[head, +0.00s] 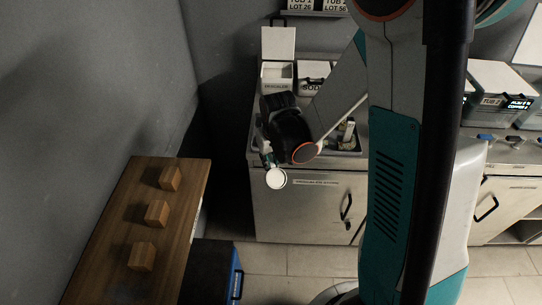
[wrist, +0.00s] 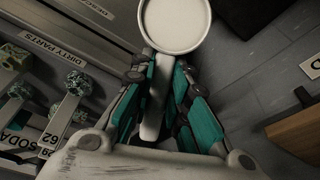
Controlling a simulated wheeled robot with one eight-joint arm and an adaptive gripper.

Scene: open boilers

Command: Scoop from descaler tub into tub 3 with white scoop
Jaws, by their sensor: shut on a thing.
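My gripper (head: 267,158) is shut on the handle of the white scoop (head: 276,179). In the wrist view the teal fingers of my gripper (wrist: 160,75) pinch the handle from both sides, and the round bowl of the white scoop (wrist: 175,24) points away from me. The bowl looks pale and plain; I cannot tell whether it holds anything. The scoop hangs in front of the counter. The white descaler tub (head: 277,76) stands at the back of the counter with its lid raised, behind my gripper. I see no tub labelled 3.
A soda tub (head: 312,78) stands right of the descaler tub. A wooden bench (head: 130,220) with three blocks is at left. Grey floor lies between.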

